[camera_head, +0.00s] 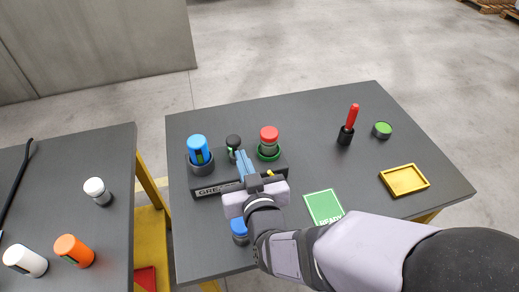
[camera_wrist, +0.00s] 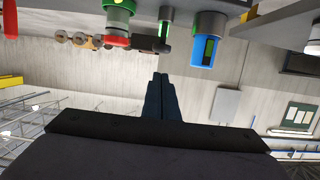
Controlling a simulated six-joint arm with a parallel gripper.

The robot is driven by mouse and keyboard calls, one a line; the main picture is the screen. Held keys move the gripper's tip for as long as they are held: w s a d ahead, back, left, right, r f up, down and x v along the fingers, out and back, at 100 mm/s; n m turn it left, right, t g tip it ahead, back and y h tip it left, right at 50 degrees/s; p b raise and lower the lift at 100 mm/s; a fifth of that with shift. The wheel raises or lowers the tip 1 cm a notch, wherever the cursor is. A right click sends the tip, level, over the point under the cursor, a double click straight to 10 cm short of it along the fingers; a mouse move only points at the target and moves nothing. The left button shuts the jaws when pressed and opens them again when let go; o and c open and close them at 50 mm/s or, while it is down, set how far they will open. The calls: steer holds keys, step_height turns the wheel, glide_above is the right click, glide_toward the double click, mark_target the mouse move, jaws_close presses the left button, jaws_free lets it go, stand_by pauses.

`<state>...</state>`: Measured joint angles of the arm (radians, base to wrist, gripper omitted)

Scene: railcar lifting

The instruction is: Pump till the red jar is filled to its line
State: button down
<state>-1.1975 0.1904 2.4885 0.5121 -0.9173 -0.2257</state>
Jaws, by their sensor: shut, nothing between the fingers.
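The red-topped jar (camera_head: 268,139) stands in a green ring at the right end of a dark block lettered "GRE..." (camera_head: 212,189). In the wrist view, which is upside down, the jar (camera_wrist: 117,22) has a pale greenish body; I cannot make out its line or fill level. A black-topped pump knob (camera_head: 233,141) with a green band stands in the middle of the block; it also shows in the wrist view (camera_wrist: 165,36). A blue bottle (camera_head: 198,148) stands at the left end. My gripper (camera_head: 243,157) is shut and empty, in front of the knob and apart from it in the wrist view (camera_wrist: 160,80).
A blue-topped item (camera_head: 239,228) is partly hidden by my wrist. A green "READY" pad (camera_head: 323,206), a yellow tray (camera_head: 404,180), a red-handled tool (camera_head: 351,118) and a green-topped can (camera_head: 382,130) are to the right. Several bottles stand on the left table (camera_head: 110,150).

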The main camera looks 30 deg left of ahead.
stand_by(0.7)
step_height(320, 180, up, 3)
steer(key=shift+a+r+p, duration=0.15)
steer(key=shift+p, duration=0.85)
steer(key=shift+w+a, duration=0.1)
steer(key=shift+w, duration=0.05)
steer(key=p, duration=0.2)
glide_above(234, 141)
steer(key=s+d, duration=0.1)
step_height(234, 141, down, 2)
steer(key=f, duration=0.2)
steer(key=shift+s+f+p, duration=0.25)
steer(key=shift+f+p, duration=0.05)
steer(key=shift+p, duration=0.05)
steer(key=shift+f, duration=0.9)
